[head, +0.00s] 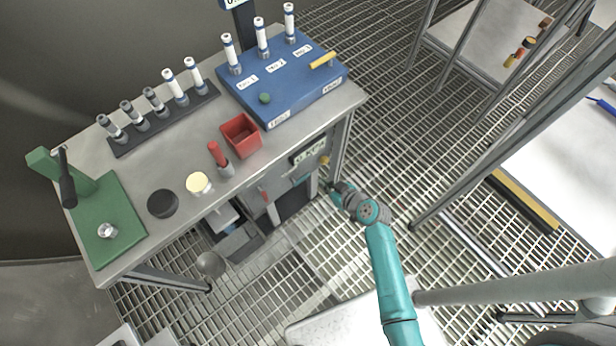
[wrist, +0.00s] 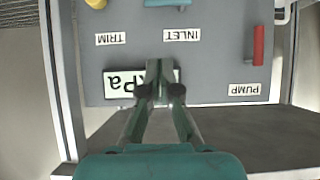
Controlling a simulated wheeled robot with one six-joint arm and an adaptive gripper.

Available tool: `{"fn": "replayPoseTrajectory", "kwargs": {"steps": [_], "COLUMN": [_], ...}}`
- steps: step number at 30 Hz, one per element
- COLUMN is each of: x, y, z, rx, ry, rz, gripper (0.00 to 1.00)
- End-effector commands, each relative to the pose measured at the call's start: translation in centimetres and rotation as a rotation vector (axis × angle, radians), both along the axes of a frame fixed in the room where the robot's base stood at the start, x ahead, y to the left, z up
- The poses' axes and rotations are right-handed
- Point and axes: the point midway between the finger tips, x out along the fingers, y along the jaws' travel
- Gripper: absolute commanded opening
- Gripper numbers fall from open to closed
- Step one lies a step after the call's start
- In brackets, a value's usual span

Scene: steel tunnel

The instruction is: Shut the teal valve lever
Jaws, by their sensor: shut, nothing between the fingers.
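The teal valve lever (wrist: 167,3) shows at the top edge of the wrist view, cut off by the frame. It lies roughly horizontal, beside the upside-down INLET label (wrist: 182,35). In the head view the teal lever (head: 300,178) is a small strip on the grey panel under the bench. My gripper (wrist: 160,92) is shut and empty in front of the kPa plate (wrist: 122,84), apart from the lever. In the head view my gripper (head: 328,187) is at the panel's right side, partly hidden by my wrist.
A red lever (wrist: 258,45) sits by the PUMP label (wrist: 244,89). A yellow knob (wrist: 96,3) is near the TRIM label (wrist: 110,39). The bench top (head: 150,205) overhangs the panel, and a bench leg (head: 341,150) stands near my gripper. Open grating (head: 290,260) lies in front.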

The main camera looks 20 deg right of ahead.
Motion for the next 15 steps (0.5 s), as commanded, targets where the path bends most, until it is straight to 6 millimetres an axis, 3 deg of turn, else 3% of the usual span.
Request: {"fn": "replayPoseTrajectory", "kwargs": {"steps": [5,15], "x": [1.5,6.5], "y": [0.5,2.2], "z": [-1.0,-4.4], "rx": [0.000,0.000], "ry": [0.000,0.000], "rz": [0.002,0.002], "gripper": [0.00,0.00]}}
